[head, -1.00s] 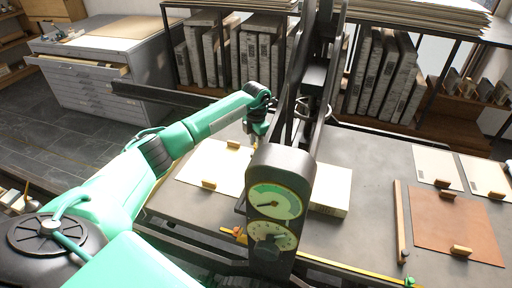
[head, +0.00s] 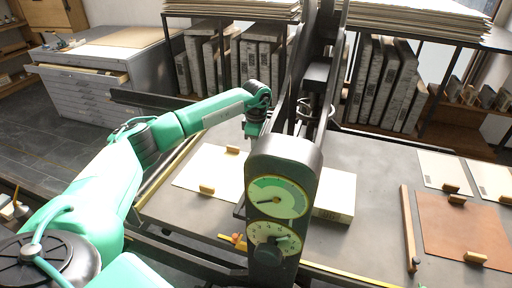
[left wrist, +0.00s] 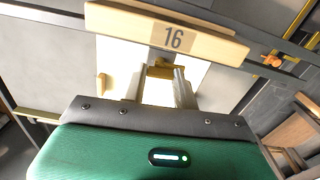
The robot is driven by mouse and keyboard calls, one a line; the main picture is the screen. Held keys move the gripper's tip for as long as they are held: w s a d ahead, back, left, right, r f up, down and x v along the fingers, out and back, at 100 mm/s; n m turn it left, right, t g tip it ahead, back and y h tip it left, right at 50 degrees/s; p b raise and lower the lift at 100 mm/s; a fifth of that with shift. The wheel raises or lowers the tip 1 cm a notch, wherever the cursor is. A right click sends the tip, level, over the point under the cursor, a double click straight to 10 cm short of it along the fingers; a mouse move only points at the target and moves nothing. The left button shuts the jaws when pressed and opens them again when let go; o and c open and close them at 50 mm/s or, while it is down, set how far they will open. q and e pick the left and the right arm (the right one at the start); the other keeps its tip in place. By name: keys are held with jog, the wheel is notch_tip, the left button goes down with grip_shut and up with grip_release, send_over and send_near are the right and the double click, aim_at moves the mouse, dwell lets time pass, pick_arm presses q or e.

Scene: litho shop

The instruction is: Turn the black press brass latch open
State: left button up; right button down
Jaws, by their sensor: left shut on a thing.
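The black press (head: 284,160) stands upright in the middle of the head view, with two round dials on its front. My left gripper (head: 254,130) is behind the press's left side, and its fingertips are hard to make out there. In the left wrist view my left gripper (left wrist: 165,82) is shut on a small brass piece, which looks like the brass latch (left wrist: 160,71). The latch lies between the fingers, and its far side is partly hidden. My right gripper is in neither view.
The grey table (head: 375,215) holds white sheets (head: 215,173), a brown sheet (head: 465,228) and a wooden bar (head: 409,228). Stone slabs stand on a rack behind.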

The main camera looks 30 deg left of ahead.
pick_arm(q)
jog(key=shift+r+m, duration=0.1)
jog(key=shift+m, duration=0.5)
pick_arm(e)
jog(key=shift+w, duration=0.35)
pick_arm(q)
jog(key=o, duration=0.7)
jog(key=shift+d, duration=0.1)
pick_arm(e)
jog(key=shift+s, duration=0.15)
